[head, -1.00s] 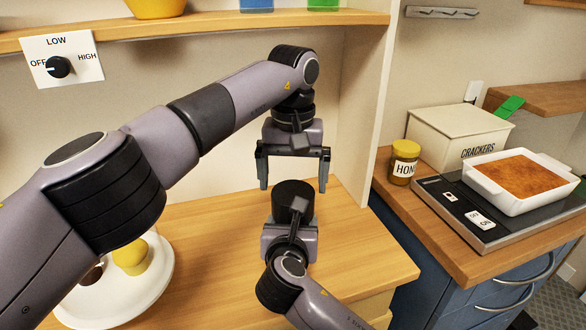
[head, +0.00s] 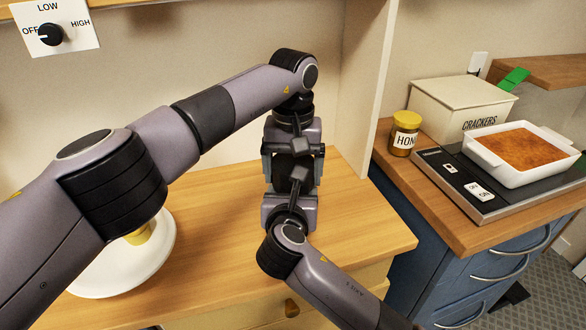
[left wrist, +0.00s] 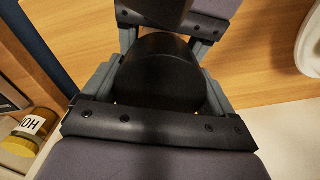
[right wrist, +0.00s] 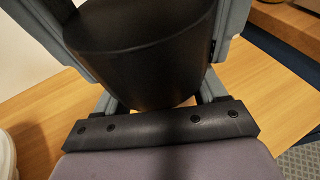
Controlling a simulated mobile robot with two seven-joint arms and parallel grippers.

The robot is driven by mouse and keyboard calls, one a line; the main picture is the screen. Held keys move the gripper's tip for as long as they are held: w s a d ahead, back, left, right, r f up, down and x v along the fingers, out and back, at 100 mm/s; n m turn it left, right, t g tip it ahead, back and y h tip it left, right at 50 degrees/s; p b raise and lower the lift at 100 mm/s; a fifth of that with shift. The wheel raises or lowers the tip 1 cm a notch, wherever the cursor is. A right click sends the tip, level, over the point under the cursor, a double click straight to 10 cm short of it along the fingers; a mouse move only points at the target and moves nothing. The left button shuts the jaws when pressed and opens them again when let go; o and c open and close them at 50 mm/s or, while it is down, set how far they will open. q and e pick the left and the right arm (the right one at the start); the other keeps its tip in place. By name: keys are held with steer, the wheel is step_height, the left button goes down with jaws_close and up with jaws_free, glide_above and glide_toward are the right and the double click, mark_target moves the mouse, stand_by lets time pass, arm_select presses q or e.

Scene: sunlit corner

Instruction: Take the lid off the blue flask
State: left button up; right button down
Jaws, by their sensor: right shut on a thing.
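A black cylindrical part (head: 292,172), which looks like a flask's lid, is between my two grippers over the wooden table. It also shows in the left wrist view (left wrist: 165,75) and the right wrist view (right wrist: 150,60). No blue flask body can be made out; my grippers hide what the black part belongs to. My left gripper (head: 293,168) reaches from the far side, its fingers open on either side of the black part. My right gripper (head: 291,192) comes from the near side and is shut on the black part or the flask; its fingertips are largely hidden.
A white plate (head: 165,262) with a yellow item (head: 140,236) is at the left, partly behind my left arm. At the right, a honey jar (head: 404,132), a crackers box (head: 440,108) and a white baking dish (head: 495,172) are on another counter. The table's right side is clear.

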arm_select(q)
steer(key=shift+n, duration=1.7)
steer(key=o, duration=0.9)
steer(key=shift+o, duration=0.2)
steer(key=shift+r, duration=2.4)
step_height(320, 180, up, 3)
steer(key=m, duration=0.3)
steer(key=shift+f, duration=3.9)
